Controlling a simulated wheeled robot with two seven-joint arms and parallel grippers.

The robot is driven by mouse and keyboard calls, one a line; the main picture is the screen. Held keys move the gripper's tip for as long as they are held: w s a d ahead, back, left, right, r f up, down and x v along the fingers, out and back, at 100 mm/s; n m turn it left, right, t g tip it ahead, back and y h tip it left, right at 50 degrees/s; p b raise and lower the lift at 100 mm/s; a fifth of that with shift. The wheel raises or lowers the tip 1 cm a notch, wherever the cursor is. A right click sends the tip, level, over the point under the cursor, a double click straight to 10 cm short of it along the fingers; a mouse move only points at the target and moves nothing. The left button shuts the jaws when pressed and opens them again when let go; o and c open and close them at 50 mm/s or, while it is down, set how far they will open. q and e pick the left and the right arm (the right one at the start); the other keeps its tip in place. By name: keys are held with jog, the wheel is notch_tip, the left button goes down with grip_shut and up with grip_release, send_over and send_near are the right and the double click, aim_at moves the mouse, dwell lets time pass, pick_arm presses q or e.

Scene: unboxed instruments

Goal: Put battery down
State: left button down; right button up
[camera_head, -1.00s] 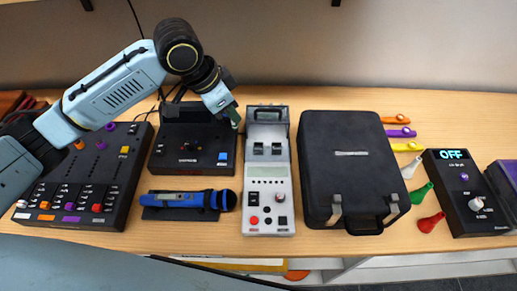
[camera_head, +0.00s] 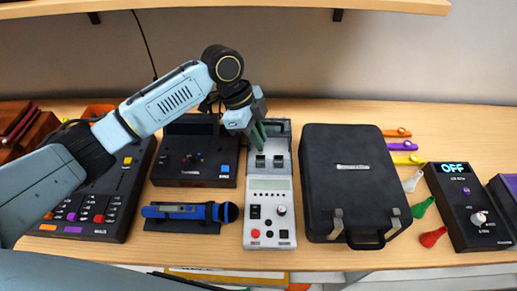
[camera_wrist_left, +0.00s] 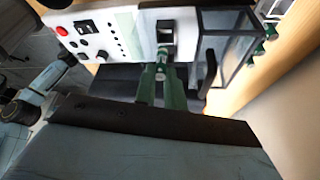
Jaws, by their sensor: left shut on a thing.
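My left gripper (camera_head: 260,136) is over the upper part of the white and grey device (camera_head: 270,210), close to its dark slots. In the left wrist view its green fingers (camera_wrist_left: 161,75) are shut on a small battery (camera_wrist_left: 161,58), green with a pale end. The battery is at the fingertips, just beside a dark square slot (camera_wrist_left: 165,32) in the device's white face. I cannot tell whether the battery touches the device. In the head view the fingers hide the battery. My right gripper is not in view.
A black case (camera_head: 352,190) stands close to the right of the device. A black box (camera_head: 195,155) and a blue microphone (camera_head: 185,211) are to its left. Several coloured whistle-like pieces and a black unit reading OFF (camera_head: 468,205) are farther right.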

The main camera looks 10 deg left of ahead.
pick_arm(q)
jog(key=shift+f, duration=2.45)
jog(key=shift+f, duration=0.1)
jog(key=c, duration=1.8)
grip_release()
jog(key=shift+o, duration=0.2)
jog(key=v, duration=1.2)
jog(key=shift+s+d, duration=0.1)
